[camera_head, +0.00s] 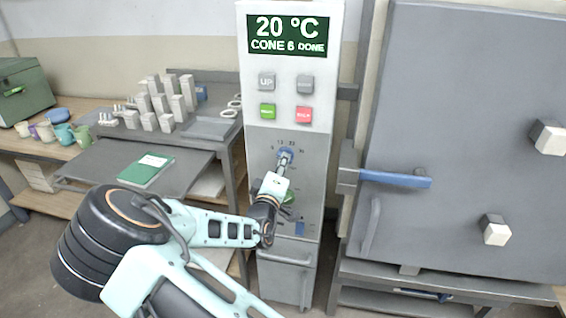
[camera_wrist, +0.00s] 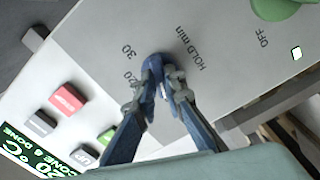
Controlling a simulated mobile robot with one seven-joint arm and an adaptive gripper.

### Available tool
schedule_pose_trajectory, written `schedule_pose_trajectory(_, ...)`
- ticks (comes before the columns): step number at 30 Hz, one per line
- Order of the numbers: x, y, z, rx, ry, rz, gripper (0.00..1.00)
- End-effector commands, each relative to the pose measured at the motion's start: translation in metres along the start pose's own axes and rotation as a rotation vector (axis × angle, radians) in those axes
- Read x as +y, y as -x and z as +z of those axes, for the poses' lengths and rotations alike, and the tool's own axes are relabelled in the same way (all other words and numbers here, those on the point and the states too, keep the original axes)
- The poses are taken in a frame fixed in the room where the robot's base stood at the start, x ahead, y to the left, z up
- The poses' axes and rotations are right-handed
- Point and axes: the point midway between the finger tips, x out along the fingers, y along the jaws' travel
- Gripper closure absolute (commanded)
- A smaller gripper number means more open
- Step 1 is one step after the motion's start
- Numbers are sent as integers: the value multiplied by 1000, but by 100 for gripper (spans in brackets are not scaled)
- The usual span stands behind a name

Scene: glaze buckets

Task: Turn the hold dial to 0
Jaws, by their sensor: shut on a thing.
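The hold dial (camera_head: 286,153) is a small blue knob on the grey panel below the coloured buttons, with a number scale around its top. In the wrist view the blue dial (camera_wrist: 155,62) sits between the fingertips, with "30", part of "20" and "HOLD min" printed near it. My gripper (camera_head: 283,161) is shut on the dial; in the wrist view its fingers (camera_wrist: 161,78) close on it from both sides. The fingers hide part of the dial and scale, so I cannot tell which number it points to.
A green knob (camera_wrist: 284,6) marked "OFF" is on the same panel, below the hold dial. Above are the green button (camera_head: 267,111), red button (camera_head: 304,115) and display (camera_head: 287,35) reading "20 °C CONE 6 DONE". The kiln door (camera_head: 470,110) with its blue handle (camera_head: 396,180) stands right.

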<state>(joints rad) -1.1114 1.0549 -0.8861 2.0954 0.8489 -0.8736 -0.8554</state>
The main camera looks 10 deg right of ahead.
Motion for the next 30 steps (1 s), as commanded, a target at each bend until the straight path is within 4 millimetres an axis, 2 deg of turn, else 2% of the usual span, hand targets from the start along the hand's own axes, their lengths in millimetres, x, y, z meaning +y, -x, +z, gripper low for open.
schedule_pose_trajectory(6, -1, 0, 0, -1, 3, -2, 100)
schedule_pose_trajectory(7, -1, 0, 0, -1, 3, -2, 87)
schedule_pose_trajectory(11, -1, 0, 0, 0, 2, -2, 72)
schedule_pose_trajectory(20, 0, 2, 0, 0, 0, -1, 72)
schedule_pose_trajectory(23, 0, 9, -1, 1, -1, -1, 72)
schedule_pose_trajectory(26, -1, 25, -1, 2, 1, -3, 72)
schedule_pose_trajectory(30, -1, 56, -1, 2, 0, -3, 72)
